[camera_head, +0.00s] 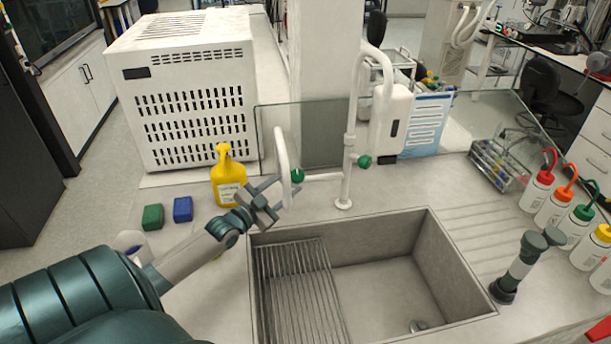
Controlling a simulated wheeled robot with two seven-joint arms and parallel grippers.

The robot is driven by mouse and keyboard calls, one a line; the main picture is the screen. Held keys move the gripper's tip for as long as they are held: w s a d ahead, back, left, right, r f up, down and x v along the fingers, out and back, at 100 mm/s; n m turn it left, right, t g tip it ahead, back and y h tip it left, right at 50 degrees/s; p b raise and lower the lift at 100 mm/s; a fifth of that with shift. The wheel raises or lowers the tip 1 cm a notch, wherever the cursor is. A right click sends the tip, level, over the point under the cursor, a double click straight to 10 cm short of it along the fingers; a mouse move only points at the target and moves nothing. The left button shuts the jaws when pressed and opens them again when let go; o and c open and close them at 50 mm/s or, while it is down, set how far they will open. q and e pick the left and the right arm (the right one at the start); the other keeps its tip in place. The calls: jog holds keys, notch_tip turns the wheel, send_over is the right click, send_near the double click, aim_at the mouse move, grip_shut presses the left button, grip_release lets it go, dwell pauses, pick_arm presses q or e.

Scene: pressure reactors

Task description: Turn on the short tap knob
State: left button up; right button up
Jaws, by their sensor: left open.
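The short tap (281,151) is a white curved spout behind the sink, left of the tall tap (349,150). Its round green knob (297,175) faces me at the spout's side. My left gripper (283,190) reaches in from the left over the sink's back left corner. It is open, with its fingertips close to the short tap's knob, just left of and below it in the picture. I cannot tell whether they touch. The tall tap has its own green knob (364,161). My right gripper is not in view.
The grey sink (440,243) with a ribbed rack (296,285) lies in front. A yellow bottle (228,180) stands close behind my left gripper. Green (153,217) and blue (183,209) blocks lie left. A green-headed eyewash fixture (520,268) and several wash bottles stand right.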

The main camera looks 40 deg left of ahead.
aim_at(302, 173)
pick_arm(q)
jog(key=w+b, duration=0.3)
jog(key=w, duration=0.4)
jog(key=shift+w+f+b, duration=0.1)
jog(key=shift+w+b, duration=0.05)
jog(key=shift+b, duration=0.15)
jog(key=shift+w+b, duration=0.35)
jog(key=shift+w, duration=0.5)
jog(key=c, duration=0.8)
